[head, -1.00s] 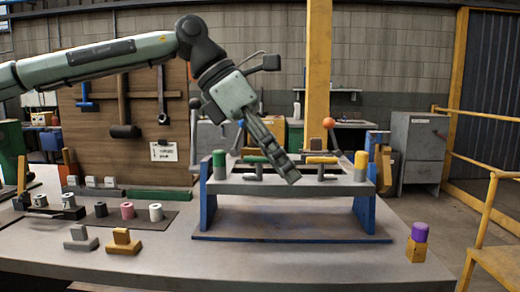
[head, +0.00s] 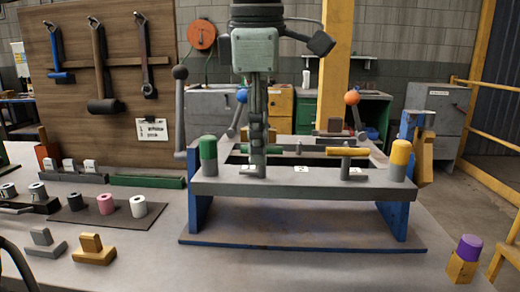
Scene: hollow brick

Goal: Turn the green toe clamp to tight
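The green toe clamp (head: 284,149) lies crosswise on the grey fixture beam (head: 300,187), left of the middle. My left gripper (head: 257,168) points straight down at this clamp, and its fingers cover the clamp's middle-left part. The fingers show as one narrow column, so I cannot tell whether they are open or shut, or whether they touch the clamp. The yellow toe clamp (head: 347,151) sits to the right on a grey post. My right gripper is not in view.
A green-capped post (head: 208,154) and a yellow-capped post (head: 400,159) stand at the beam's ends. Levers with a black ball (head: 180,72), a blue ball (head: 241,96) and an orange ball (head: 352,97) rise around the fixture.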

